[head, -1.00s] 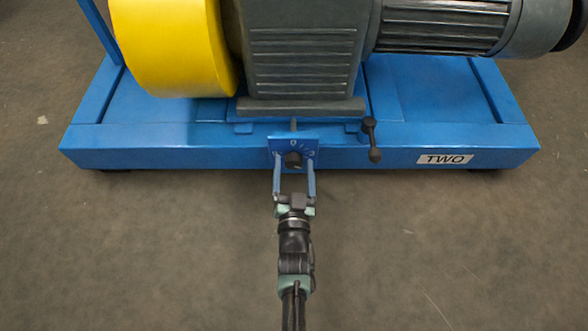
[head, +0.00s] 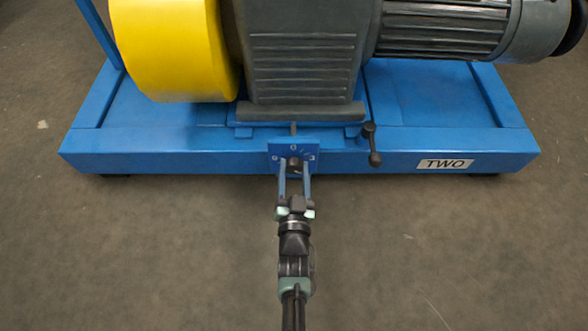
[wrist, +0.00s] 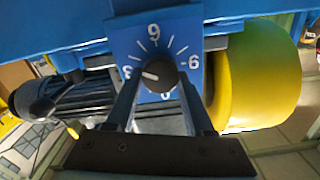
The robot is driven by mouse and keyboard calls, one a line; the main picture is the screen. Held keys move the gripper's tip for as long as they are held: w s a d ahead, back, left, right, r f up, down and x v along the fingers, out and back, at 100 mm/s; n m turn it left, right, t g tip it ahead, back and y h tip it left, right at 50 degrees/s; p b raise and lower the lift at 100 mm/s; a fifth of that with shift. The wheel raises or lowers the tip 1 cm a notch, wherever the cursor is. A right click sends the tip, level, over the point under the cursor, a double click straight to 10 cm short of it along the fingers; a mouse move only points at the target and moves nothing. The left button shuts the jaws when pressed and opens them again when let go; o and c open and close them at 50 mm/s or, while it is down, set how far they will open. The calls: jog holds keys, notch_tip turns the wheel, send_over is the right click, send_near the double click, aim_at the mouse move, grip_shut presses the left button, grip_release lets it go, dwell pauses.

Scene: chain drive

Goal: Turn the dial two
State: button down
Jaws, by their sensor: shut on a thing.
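The dial is a round black knob (wrist: 160,76) on a small blue plate marked with numbers and tick lines. It also shows in the head view (head: 295,163), on the front edge of the blue base (head: 220,160) labelled TWO. In the wrist view the knob's white mark points left, close to the partly hidden number there. My gripper (head: 295,174) reaches the plate from the front, with one finger on each side of the knob, shut on it. The fingers hide the lower sides of the knob and part of the plate's lower numbers.
A dark lever handle (head: 372,145) sticks out from the base just right of the plate. Above are a grey gear housing (head: 303,60), a motor (head: 445,25) and a yellow guard (head: 170,50). The floor in front of the base is clear.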

jog(key=shift+n, duration=0.3)
jog(key=shift+a+n, duration=0.15)
jog(key=shift+n, duration=2.25)
jog(key=shift+c, duration=1.4)
grip_release()
jog(key=s+p, duration=0.6)
jog(key=s, duration=0.7)
